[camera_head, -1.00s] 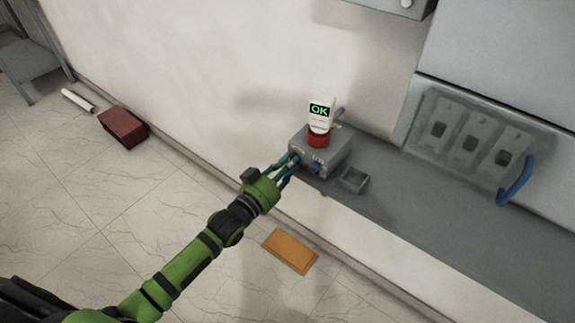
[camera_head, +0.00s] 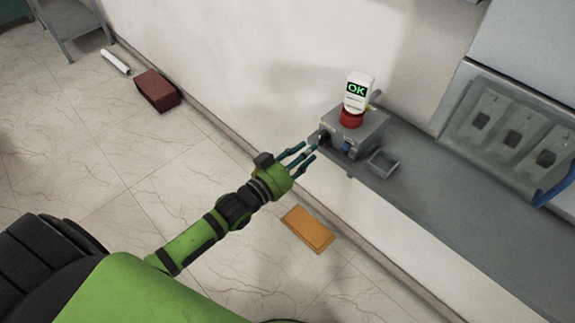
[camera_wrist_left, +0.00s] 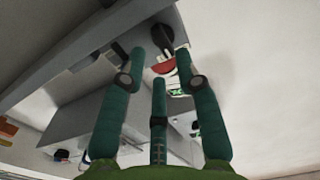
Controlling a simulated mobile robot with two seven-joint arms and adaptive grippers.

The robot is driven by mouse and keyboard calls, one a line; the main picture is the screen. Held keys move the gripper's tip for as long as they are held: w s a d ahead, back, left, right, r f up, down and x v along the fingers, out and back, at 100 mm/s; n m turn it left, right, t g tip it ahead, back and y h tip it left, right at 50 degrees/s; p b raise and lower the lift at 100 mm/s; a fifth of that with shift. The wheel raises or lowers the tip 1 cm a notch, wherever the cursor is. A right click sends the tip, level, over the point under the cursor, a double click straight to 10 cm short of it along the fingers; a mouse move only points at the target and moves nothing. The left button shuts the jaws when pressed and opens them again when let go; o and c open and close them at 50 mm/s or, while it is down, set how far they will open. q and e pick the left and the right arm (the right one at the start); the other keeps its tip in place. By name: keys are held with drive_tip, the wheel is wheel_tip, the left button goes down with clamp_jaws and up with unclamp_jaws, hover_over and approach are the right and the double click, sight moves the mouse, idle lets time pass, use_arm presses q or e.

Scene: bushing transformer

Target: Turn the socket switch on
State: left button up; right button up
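A grey box (camera_head: 358,133) sits on the grey wall ledge, with a black knob (camera_head: 324,137) and a blue knob (camera_head: 346,147) on its front. I cannot tell which part is the socket switch. A white device (camera_head: 358,92) with a green "OK" display stands in a red base (camera_head: 351,118) on the box. My left gripper (camera_head: 303,154) has its teal fingers spread and empty, pointing at the box, a little short of the black knob. The left wrist view shows the fingers (camera_wrist_left: 160,68) apart, with a dark knob-like part (camera_wrist_left: 160,36) beyond them. My right gripper is not in view.
A small grey open tray (camera_head: 383,162) is beside the box on the ledge (camera_head: 440,220). A panel with switches (camera_head: 508,130) and a blue handle (camera_head: 556,188) is at right. An orange plate (camera_head: 308,229) and a dark red box (camera_head: 156,91) lie on the floor.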

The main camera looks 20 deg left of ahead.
use_arm(q)
drive_tip(key=v, duration=0.7)
drive_tip(key=shift+s, duration=0.15)
